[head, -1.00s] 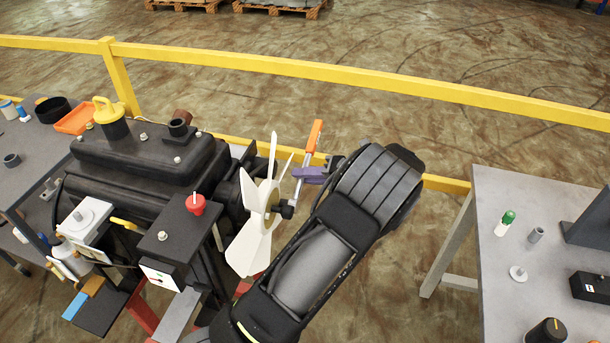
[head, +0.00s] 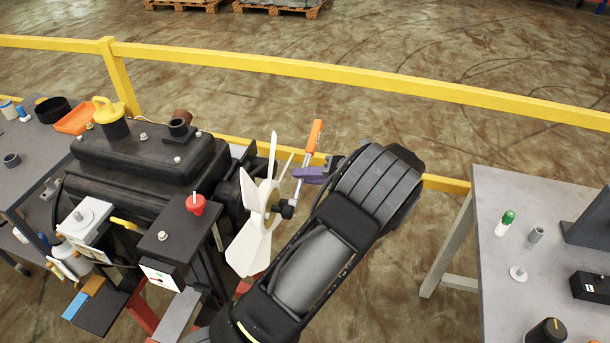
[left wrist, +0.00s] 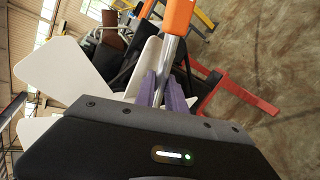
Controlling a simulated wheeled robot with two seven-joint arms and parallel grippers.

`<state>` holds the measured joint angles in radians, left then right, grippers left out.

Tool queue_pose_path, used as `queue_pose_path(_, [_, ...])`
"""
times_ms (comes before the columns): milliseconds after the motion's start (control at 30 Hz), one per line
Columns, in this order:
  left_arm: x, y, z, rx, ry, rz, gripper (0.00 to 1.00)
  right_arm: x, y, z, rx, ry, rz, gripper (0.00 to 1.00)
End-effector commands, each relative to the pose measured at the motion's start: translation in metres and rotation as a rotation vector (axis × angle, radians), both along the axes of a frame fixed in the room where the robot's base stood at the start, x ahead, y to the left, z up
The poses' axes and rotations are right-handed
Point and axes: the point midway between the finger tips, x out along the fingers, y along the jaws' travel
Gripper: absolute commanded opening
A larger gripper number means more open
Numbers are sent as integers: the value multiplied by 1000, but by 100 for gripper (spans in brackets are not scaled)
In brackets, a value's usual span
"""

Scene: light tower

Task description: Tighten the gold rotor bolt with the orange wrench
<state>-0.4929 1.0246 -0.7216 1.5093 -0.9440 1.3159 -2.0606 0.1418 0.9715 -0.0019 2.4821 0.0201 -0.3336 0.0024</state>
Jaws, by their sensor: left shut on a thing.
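The orange wrench (head: 314,136) has an orange handle end and a silver shaft. It stands tilted beside the white rotor (head: 257,216), its lower end close to the rotor hub. My left gripper (head: 310,175), with purple fingers, is shut on the wrench shaft. In the left wrist view the purple fingers (left wrist: 164,92) clasp the silver shaft, and the orange handle (left wrist: 178,16) rises above them. A dark bolt-like piece (head: 287,210) shows at the hub by the wrench's lower end; I cannot make out the gold bolt or tell whether the wrench is seated. My right gripper is not in view.
The rotor sits on a black machine (head: 150,170) with a red knob (head: 195,204) on a box. A grey table (head: 490,262) with small parts stands at the right. A yellow rail (head: 350,76) runs behind. Open floor lies between machine and right table.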

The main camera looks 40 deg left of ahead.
Motion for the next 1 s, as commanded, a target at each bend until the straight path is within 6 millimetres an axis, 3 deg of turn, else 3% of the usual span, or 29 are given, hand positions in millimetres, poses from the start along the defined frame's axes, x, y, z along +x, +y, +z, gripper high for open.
queue_pose_path(1000, [3, 4, -12, -13, 172, 6, 0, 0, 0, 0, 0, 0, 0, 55])
